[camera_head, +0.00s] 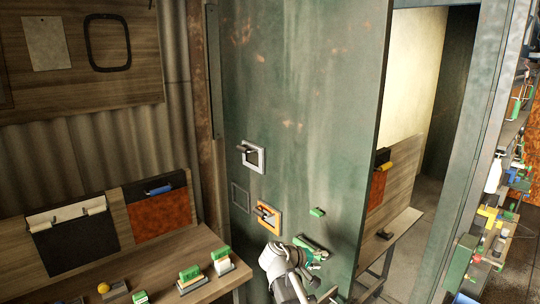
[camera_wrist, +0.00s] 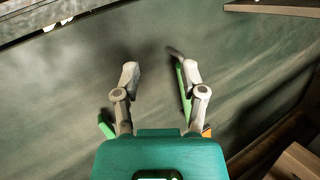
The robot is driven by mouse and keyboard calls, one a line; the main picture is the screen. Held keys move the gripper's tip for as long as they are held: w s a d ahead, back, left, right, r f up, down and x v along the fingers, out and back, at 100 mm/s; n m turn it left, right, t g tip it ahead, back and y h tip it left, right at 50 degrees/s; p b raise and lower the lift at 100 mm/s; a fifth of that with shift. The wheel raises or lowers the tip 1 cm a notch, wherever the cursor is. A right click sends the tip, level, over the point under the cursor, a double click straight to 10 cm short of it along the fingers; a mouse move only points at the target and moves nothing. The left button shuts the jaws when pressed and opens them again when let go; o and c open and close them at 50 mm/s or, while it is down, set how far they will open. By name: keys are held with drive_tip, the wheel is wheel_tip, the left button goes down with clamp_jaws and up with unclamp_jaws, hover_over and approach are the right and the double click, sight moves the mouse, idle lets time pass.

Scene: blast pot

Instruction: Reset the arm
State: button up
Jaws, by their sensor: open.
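My gripper (camera_head: 314,250) is in front of the lower part of a large green metal panel (camera_head: 300,100) in the head view. An orange-framed handle (camera_head: 267,217) is on the panel, up and left of my gripper. A white-framed handle (camera_head: 252,157) is above that one. A small green block (camera_head: 317,212) is on the panel just above my gripper. A green bar (camera_wrist: 183,88) shows beside the right finger in the wrist view; I cannot tell whether it touches.
A wooden bench (camera_head: 60,279) at lower left carries several green-topped blocks (camera_head: 190,274) and dark and rust panels (camera_head: 158,208). An opening with a narrow table (camera_head: 395,235) lies right of the panel. Cluttered shelves (camera_head: 490,235) stand at far right.

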drive_tip(key=s+f+m+g+y, duration=0.2)
drive_tip(key=s+f+y, duration=0.3)
drive_tip(key=s, duration=0.3)
drive_tip(key=s+d+f+m+g+y, duration=0.1)
drive_tip(key=s+f+g+y, duration=0.3)
drive_tip(key=s, duration=0.4)
drive_tip(key=shift+s+d+f+m+y, duration=0.15)
drive_tip(key=shift+f+m+y, duration=0.35)
drive_tip(key=shift+m+y, duration=0.35)
